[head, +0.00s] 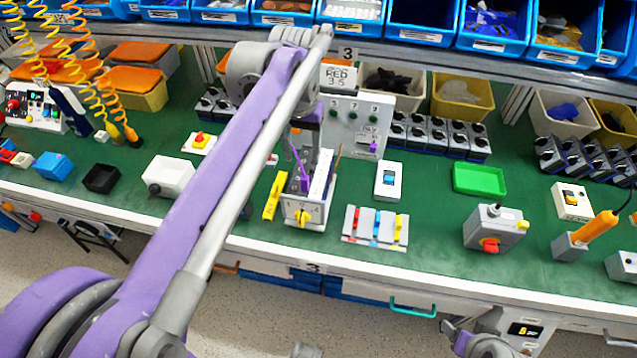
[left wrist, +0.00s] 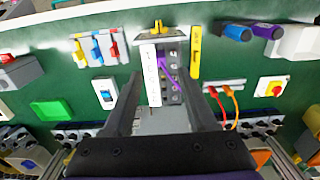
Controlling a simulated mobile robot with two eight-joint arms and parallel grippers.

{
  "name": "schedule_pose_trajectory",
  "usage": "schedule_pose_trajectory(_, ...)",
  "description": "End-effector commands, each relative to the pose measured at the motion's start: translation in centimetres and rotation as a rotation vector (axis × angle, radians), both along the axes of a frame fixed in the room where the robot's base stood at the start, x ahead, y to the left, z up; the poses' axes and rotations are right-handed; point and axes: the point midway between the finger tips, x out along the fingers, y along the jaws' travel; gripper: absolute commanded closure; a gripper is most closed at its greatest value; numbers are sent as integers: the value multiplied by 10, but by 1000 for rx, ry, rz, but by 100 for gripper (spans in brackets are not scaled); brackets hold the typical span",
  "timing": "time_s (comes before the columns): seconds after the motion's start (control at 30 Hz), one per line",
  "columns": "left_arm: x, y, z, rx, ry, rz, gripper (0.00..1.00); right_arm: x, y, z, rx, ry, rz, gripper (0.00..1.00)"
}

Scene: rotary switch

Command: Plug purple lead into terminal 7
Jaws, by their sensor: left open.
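The rotary switch box (head: 304,209) stands near the bench's front edge with a yellow knob (head: 302,217) on its front. It also shows in the left wrist view (left wrist: 158,38), with a white strip and a row of dark terminals with small numbers too blurred to read. The purple lead (left wrist: 166,67) lies slanted over the terminal row; it also shows in the head view (head: 302,168). Whether its end sits in a terminal cannot be told. My left gripper (left wrist: 163,95) is open above the box, fingers on either side of the terminal row, apart from the lead.
A yellow marker-like piece (head: 271,196) lies left of the box. Right of it are a rocker switch (head: 388,181) and a rack of coloured levers (head: 375,227). A grey panel (head: 352,123) stands behind. Red and orange leads (left wrist: 232,100) hang near the right finger in the wrist view.

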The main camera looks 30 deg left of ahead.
Motion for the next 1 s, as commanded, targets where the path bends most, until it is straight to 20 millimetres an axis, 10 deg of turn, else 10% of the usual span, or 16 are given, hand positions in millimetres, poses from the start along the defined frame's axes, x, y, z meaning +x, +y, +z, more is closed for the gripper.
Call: schedule_pose_trajectory(1.0, 11, 1, -106, 0, 0, 0, 43, -2, 0, -8, 0, 3, 0, 31)
